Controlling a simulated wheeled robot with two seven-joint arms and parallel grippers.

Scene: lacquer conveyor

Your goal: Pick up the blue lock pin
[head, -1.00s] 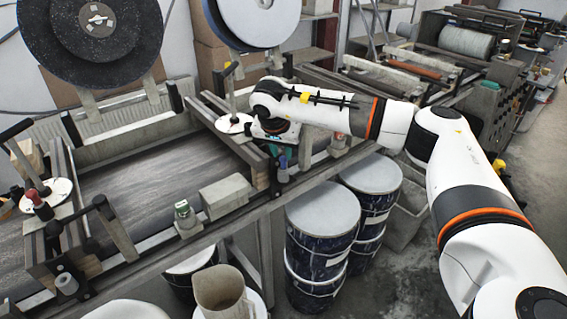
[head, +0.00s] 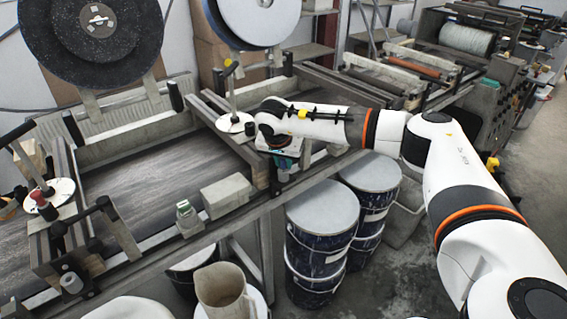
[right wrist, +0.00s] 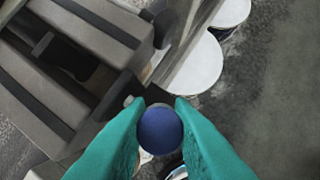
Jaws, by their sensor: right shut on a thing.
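The blue lock pin shows in the right wrist view as a round, dark blue head (right wrist: 160,131) between the two green fingers of my right gripper (right wrist: 160,108). The fingers touch it from both sides, and the gripper is shut on it. The pin's lower part is hidden, and I cannot tell whether it sits in a hole. In the head view my right gripper (head: 284,163) is at the right end of the conveyor frame, mostly hidden under my wrist. My left gripper is not in view.
The conveyor's dark belt (head: 150,185) lies to the left, with a grey block (head: 226,196) and a small green-topped item (head: 185,212) on its front rail. An upright lever on a white disc (head: 235,122) stands close behind my wrist.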

